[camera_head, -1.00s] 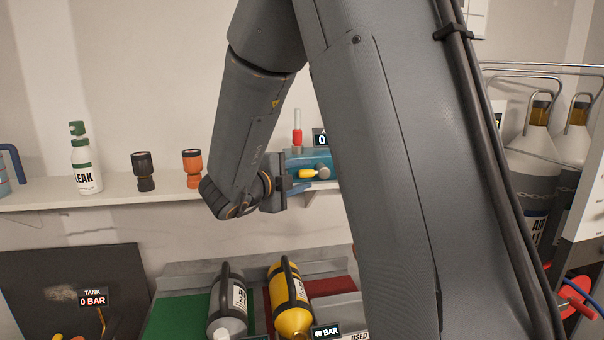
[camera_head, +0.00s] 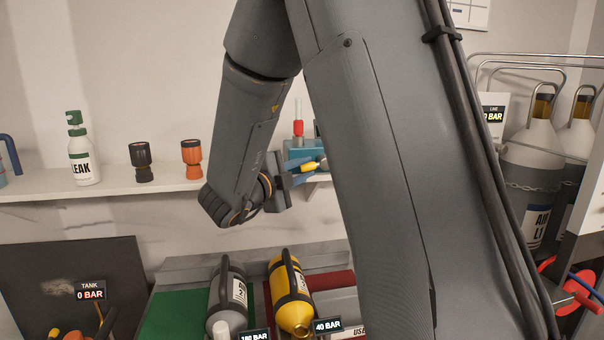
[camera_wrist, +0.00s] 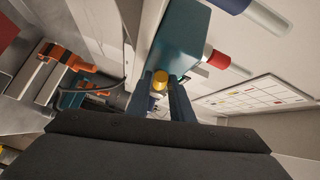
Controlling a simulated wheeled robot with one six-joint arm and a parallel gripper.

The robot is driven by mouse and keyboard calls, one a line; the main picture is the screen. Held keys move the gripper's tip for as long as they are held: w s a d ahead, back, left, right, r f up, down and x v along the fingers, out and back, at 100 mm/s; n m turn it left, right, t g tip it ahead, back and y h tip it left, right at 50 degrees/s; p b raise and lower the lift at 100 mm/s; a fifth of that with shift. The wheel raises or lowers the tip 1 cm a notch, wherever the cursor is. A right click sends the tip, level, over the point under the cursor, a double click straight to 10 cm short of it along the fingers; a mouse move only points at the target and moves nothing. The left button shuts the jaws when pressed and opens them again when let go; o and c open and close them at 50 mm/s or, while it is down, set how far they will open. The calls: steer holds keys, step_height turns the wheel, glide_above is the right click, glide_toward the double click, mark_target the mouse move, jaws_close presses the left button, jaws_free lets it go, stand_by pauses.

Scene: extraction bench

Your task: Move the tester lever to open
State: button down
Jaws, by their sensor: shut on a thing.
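The tester is a teal box (camera_head: 297,147) with a red-collared fitting on top, on the wall shelf; my arm hides its right part. Its lever (camera_head: 311,167) has a yellow grip and points left toward my gripper (camera_head: 302,171). The blue fingers lie on either side of the yellow grip and are shut on it. In the wrist view the yellow lever end (camera_wrist: 160,79) shows between the fingers (camera_wrist: 159,98), with the teal tester body (camera_wrist: 183,38) just beyond.
On the shelf (camera_head: 110,188) left of my gripper stand a leak spray bottle (camera_head: 84,150), a black torch-shaped item (camera_head: 141,162) and an orange one (camera_head: 192,160). Below are a grey cylinder (camera_head: 228,300) and a yellow cylinder (camera_head: 291,291). Large chained cylinders (camera_head: 533,160) stand at right.

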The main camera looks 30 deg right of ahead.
steer(key=shift+s+d+f+n+t+h+b, duration=0.1)
steer(key=shift+d+f+n+t+h+b, duration=0.25)
steer(key=shift+f+n+t+h+b, duration=0.85)
steer(key=shift+s+d+f+n+t+y+b, duration=0.1)
steer(key=shift+d+f+n+t+y+b, duration=0.35)
steer(key=shift+n+b, duration=1.45)
steer(key=shift+s+d+f+n+t+h+b, duration=0.15)
steer(key=shift+f+n+t+h+b, duration=0.3)
steer(key=shift+n+t+h+b, duration=1.15)
steer(key=shift+d+m+g+y+b, duration=0.1)
steer(key=shift+m+g+y+b, duration=0.35)
steer(key=shift+m+y+b, duration=0.2)
steer(key=c, duration=1.6)
jaws_free()
steer(key=shift+o, duration=0.2)
steer(key=b+v, duration=0.2)
steer(key=v, duration=0.5)
steer(key=shift+s+a, duration=0.2)
steer(key=shift+a, duration=0.05)
